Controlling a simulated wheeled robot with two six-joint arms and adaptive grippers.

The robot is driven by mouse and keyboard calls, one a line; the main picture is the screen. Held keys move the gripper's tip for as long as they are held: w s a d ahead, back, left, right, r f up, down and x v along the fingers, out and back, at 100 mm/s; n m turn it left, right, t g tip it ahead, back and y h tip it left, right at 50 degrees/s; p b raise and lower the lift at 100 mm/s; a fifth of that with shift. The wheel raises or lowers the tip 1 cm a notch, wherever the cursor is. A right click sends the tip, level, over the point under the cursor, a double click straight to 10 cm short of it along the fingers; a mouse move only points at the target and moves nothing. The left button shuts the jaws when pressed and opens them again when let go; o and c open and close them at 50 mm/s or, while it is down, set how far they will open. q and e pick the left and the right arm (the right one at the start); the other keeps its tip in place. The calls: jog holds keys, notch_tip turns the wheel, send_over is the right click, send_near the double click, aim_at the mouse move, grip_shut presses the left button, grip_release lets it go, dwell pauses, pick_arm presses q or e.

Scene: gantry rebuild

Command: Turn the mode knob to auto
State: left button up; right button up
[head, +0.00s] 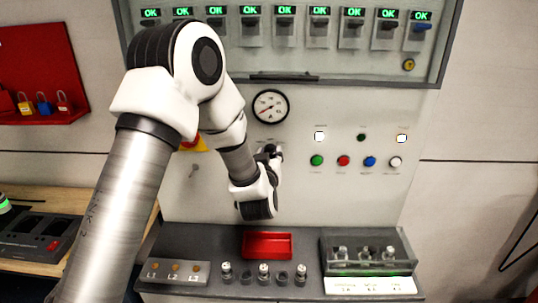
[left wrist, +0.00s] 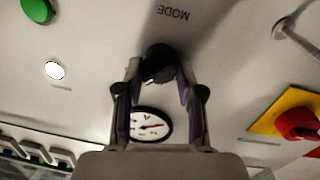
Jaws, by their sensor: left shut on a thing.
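The mode knob (left wrist: 158,56) is a dark round knob on the pale panel, with the upside-down word MODE beside it in the left wrist view. My left gripper (left wrist: 160,76) has its two fingers on either side of the knob and is shut on it. In the head view my left gripper (head: 268,155) reaches the panel just below the gauge, and the arm and fingers cover most of the knob. The knob's pointer direction and its position marks cannot be made out. My right gripper is in neither view.
A round gauge (head: 270,106) sits just above the knob. A red emergency knob on a yellow plate (left wrist: 297,123) and a grey toggle lever (left wrist: 295,42) are close by. Coloured buttons (head: 343,160) line the right. A red tray (head: 267,245) stands on the ledge below.

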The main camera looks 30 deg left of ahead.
pick_arm(q)
jog(key=shift+f, duration=0.25)
jog(key=o, duration=1.1)
jog(key=shift+o, duration=0.2)
jog(key=shift+w, duration=0.15)
jog(key=v, duration=1.2)
